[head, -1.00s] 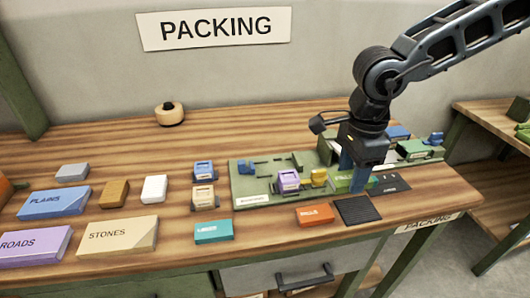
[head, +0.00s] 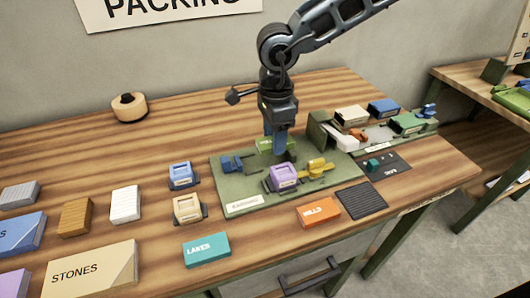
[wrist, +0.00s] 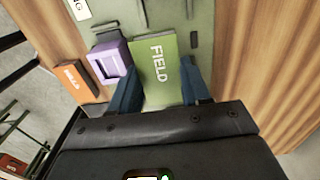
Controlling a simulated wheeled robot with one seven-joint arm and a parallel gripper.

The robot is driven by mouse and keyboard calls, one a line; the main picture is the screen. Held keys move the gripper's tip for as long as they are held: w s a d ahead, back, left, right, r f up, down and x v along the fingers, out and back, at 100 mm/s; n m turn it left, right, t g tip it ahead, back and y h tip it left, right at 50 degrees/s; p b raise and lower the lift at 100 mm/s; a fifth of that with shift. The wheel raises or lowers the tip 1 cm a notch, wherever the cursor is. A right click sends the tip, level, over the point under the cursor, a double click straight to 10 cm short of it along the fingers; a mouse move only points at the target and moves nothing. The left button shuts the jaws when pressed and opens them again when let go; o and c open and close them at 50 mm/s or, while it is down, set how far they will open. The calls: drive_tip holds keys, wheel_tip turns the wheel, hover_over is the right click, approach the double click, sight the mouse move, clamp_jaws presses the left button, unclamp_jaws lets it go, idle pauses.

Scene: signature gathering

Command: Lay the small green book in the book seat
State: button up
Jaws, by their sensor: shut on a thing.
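The small green book marked FIELD (wrist: 157,65) is between the two blue fingers of my gripper (wrist: 158,92), which is shut on it. In the head view the green book (head: 264,145) shows partly behind the fingers of my gripper (head: 275,145), over the back part of a green board (head: 228,190). I cannot tell whether the book touches the board. The book seat is not clearly visible; the book and fingers cover part of the board. Dark raised ledges (wrist: 105,28) stand on the board near the book.
A purple stamp-like block (head: 283,177), a yellow piece (head: 316,168) and a blue piece (head: 231,163) stand on the board. An orange HILLS book (head: 319,212) and a ribbed black mat (head: 361,200) lie in front. A raised green wall (head: 319,130) stands to the right.

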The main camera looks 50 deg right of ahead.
sight(266, 160)
drive_tip(key=shift+w+a+f, duration=0.1)
drive_tip(key=shift+w+f, duration=0.3)
drive_tip(key=shift+w, duration=0.2)
drive_tip(key=shift+w+a+f, duration=0.1)
drive_tip(key=shift+w+f, duration=0.3)
drive_tip(key=shift+w, duration=0.2)
drive_tip(key=shift+f+b, duration=1.15)
drive_tip(key=shift+f, duration=0.75)
drive_tip(key=shift+f, duration=0.1)
drive_tip(key=shift+f, duration=0.15)
drive_tip(key=o, duration=1)
drive_tip(key=shift+o, duration=0.2)
